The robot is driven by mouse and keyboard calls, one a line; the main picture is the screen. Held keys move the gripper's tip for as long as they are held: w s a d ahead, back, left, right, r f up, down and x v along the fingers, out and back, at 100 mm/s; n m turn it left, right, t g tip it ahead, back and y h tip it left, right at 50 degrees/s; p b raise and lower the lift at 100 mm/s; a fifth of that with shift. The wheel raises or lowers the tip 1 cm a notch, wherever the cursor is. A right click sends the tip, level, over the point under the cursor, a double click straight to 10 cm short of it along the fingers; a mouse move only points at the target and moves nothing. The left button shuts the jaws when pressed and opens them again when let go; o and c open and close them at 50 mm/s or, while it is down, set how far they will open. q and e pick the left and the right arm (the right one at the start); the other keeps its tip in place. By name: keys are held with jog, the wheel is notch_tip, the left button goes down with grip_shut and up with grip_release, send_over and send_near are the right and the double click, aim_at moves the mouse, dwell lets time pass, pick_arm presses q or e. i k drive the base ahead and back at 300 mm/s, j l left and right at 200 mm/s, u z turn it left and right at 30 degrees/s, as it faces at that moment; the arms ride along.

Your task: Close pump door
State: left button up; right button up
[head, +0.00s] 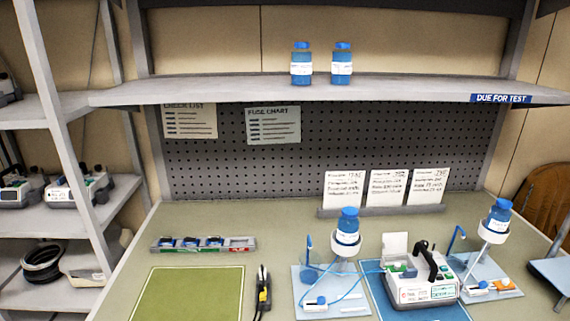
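A white infusion pump (428,290) with a black carry handle sits on a blue mat (390,309) at the front right of the bench. Its door (395,246) appears to stand open, raised as a white panel at the pump's back left. Green parts show in the opening below the door. A blue tube runs into the pump from its left. Neither of my grippers is in view.
Stands with blue bottles (348,222) (499,212) flank the pump closely on both sides. A green mat (188,294), a fuse tray (204,244) and a black-and-yellow tool (263,289) lie to the left. The bench centre behind the tool is clear.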

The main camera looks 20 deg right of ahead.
aim_at(393, 243)
jog(key=z, duration=1.45)
